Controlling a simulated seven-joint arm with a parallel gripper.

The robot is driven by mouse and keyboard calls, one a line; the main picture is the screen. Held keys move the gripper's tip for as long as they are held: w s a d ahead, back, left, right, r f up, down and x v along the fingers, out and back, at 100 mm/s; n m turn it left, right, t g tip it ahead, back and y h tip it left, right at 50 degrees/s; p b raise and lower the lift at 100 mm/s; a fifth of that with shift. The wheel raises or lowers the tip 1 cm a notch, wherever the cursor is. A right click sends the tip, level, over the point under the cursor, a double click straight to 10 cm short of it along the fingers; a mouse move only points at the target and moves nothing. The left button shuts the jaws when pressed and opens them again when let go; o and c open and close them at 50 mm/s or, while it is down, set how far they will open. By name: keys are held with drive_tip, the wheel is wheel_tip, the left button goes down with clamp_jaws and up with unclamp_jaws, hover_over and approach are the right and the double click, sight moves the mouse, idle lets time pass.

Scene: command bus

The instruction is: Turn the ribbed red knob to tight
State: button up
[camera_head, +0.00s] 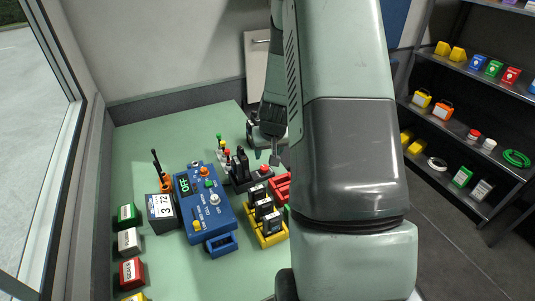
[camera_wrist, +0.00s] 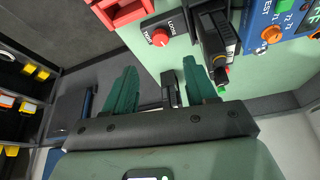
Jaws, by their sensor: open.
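The red knob (camera_wrist: 160,37) sits on a dark box (camera_wrist: 177,42) with white lettering that seems to read LOOSE and TIGHT; its ribs and exact setting are too small to tell. In the head view the knob (camera_head: 264,169) shows just left of my arm, on the box near the table's middle. My gripper (camera_wrist: 160,82) is open, with its green fingers apart and nothing between them. In the head view my gripper (camera_head: 266,156) hangs above and just behind the knob, apart from it.
Black upright levers (camera_wrist: 215,45) stand close beside the knob. A red holder (camera_wrist: 122,10) is on its other side. A blue control panel (camera_head: 207,207), a yellow rack (camera_head: 266,236) and a number box (camera_head: 161,212) crowd the green table (camera_head: 160,140). Shelves (camera_head: 470,75) stand right.

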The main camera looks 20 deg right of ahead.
drive_tip(key=n+g, duration=0.4)
drive_tip(key=n, duration=0.9)
hover_over(264, 167)
drive_tip(key=shift+n+y, duration=0.3)
drive_tip(key=shift+y, duration=0.1)
wheel_tip(264, 167, down, 10)
drive_tip(key=shift+f, duration=0.1)
drive_tip(key=c, duration=1)
drive_tip(key=shift+c, duration=0.2)
